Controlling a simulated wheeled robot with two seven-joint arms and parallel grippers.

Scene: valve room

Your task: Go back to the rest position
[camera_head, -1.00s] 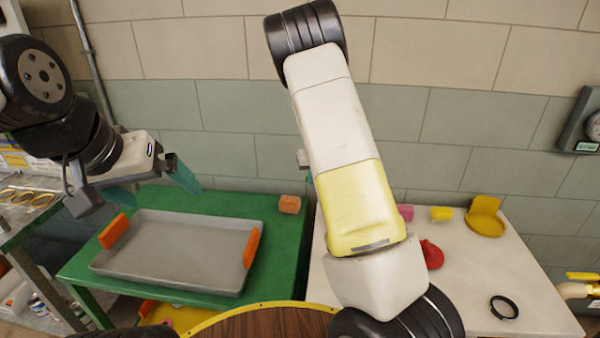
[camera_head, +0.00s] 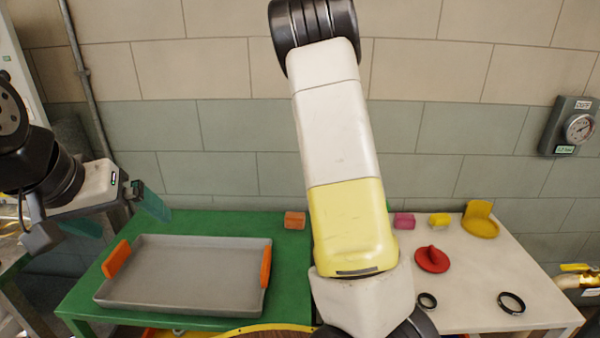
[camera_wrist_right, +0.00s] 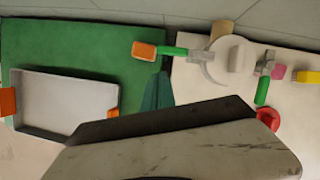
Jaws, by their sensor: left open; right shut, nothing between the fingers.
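My left gripper (camera_head: 115,215) is open and empty in the head view, above the left end of the green table, with its teal fingers spread apart. My right arm stands across the middle of the head view and hides its own gripper there. In the right wrist view, the right gripper's teal fingers (camera_wrist_right: 156,92) are together with nothing between them. They are over the green table's right side, near an orange block (camera_wrist_right: 145,49); I cannot tell their height.
A grey tray (camera_head: 185,278) with orange handles sits on the green table (camera_head: 225,222). The white table (camera_head: 480,285) holds a red lidlike piece (camera_head: 432,260), pink block (camera_head: 403,220), yellow block (camera_head: 439,219), yellow holder (camera_head: 481,222) and black rings (camera_head: 511,303). A gauge (camera_head: 579,129) hangs on the wall.

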